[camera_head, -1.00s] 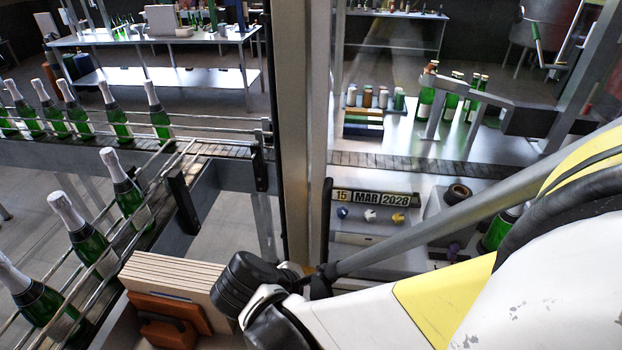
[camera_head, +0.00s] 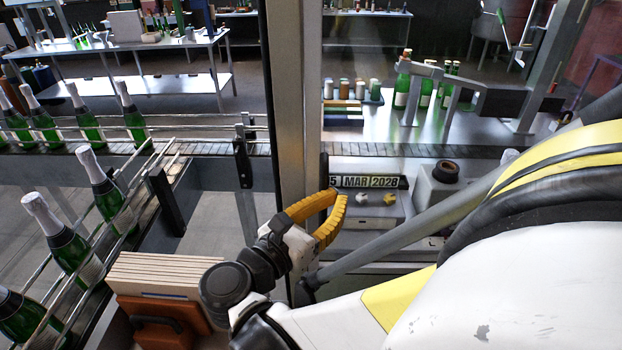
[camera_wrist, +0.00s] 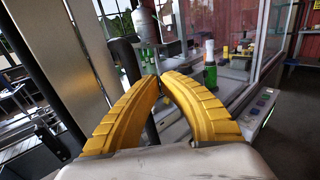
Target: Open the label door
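The label door appears to be the clear glass panel (camera_head: 450,35) right of a tall metal post (camera_head: 284,90). A dark upright bar, probably its handle (camera_head: 325,172), stands beside the post. In the wrist view the dark bar (camera_wrist: 127,58) passes behind my left finger and shows through the gap under the fingertips. My gripper (camera_head: 341,196), with yellow ribbed fingers, is in front of the post and bar. In the wrist view its fingertips (camera_wrist: 160,77) meet or nearly meet. I see nothing clearly held between them, and cannot tell whether they touch the bar.
A conveyor with green foil-topped bottles (camera_head: 75,250) runs along the left. A stack of pale boards (camera_head: 160,275) sits below my wrist. Behind the glass are a date sign (camera_head: 370,181), small knobs and more bottles (camera_head: 402,85). A lit control panel (camera_wrist: 262,105) is at right.

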